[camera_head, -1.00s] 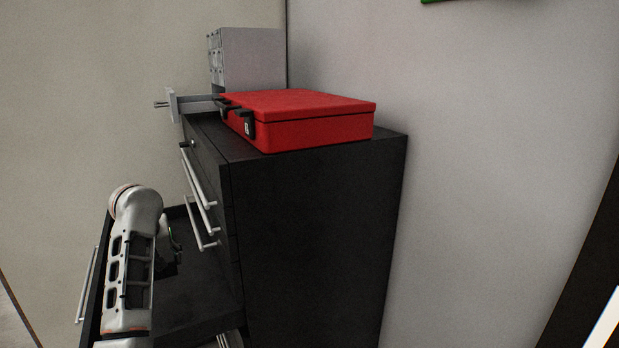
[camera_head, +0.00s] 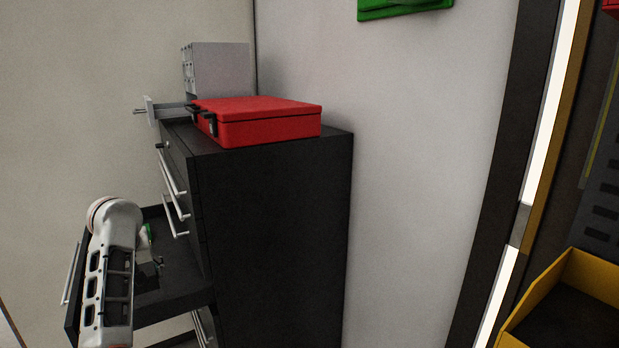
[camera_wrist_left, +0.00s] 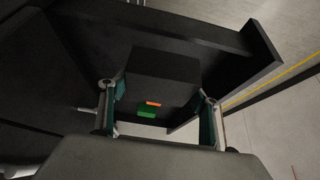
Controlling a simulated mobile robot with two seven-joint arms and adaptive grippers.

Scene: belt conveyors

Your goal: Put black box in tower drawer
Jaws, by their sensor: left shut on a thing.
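The black cabinet (camera_head: 275,235) stands at the left with a lower drawer (camera_head: 190,278) pulled out to the left. My left gripper (camera_head: 150,262) reaches over this open drawer. In the left wrist view, the black box (camera_wrist_left: 162,75) sits between the two fingers of my left gripper (camera_wrist_left: 160,103), which is shut on it. The box has small orange and green marks on its near face. The drawer's dark wall (camera_wrist_left: 262,45) shows beyond the box. I cannot tell whether the box touches the drawer floor. My right gripper is not in view.
A red case (camera_head: 265,122) lies on the cabinet top, with a small grey drawer unit (camera_head: 218,68) behind it. Closed upper drawers with bar handles (camera_head: 172,182) sit above the open drawer. A yellow bin (camera_head: 575,270) stands at the lower right.

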